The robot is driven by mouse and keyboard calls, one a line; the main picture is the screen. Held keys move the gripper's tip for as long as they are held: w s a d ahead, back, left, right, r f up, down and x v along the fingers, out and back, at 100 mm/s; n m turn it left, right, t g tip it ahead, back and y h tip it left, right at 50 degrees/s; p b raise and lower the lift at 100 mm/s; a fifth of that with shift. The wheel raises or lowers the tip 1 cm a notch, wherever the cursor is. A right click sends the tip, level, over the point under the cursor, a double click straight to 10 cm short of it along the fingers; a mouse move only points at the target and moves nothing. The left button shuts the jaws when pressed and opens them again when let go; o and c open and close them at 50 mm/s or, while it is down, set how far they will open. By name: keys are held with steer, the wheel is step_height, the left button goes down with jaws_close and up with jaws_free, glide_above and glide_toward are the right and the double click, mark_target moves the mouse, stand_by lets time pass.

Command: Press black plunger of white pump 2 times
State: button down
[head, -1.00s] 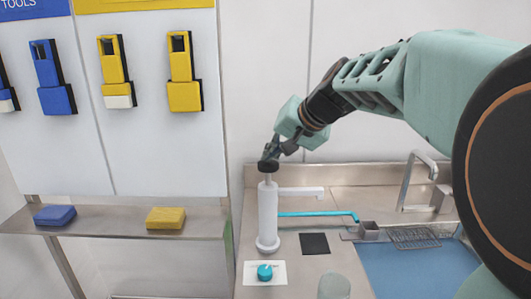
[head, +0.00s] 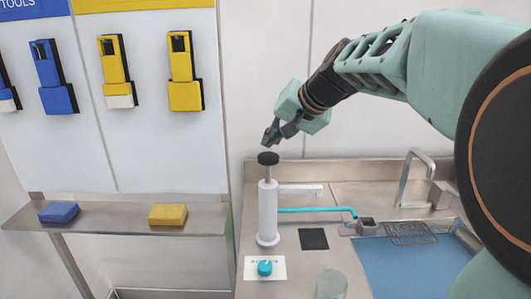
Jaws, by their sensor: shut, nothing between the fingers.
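The white pump (head: 268,212) stands upright on the steel counter, with a white spout reaching right. Its black plunger (head: 268,158) is a round knob on a thin rod, and some rod shows between knob and white body. My gripper (head: 268,143) is shut and empty. Its fingertips point down just above the black plunger, with a small gap visible between them.
A teal tube (head: 315,209) runs right from the pump. A teal knob on a white plate (head: 280,274), a black square (head: 313,239) and a clear greenish vessel (head: 331,284) are on the counter. A blue sink area (head: 405,268) with a faucet (head: 415,178) lies right. A shelf (head: 118,215) holds blue and yellow sponges at left.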

steer(key=shift+r+p, duration=1.35)
steer(key=shift+r, duration=0.85)
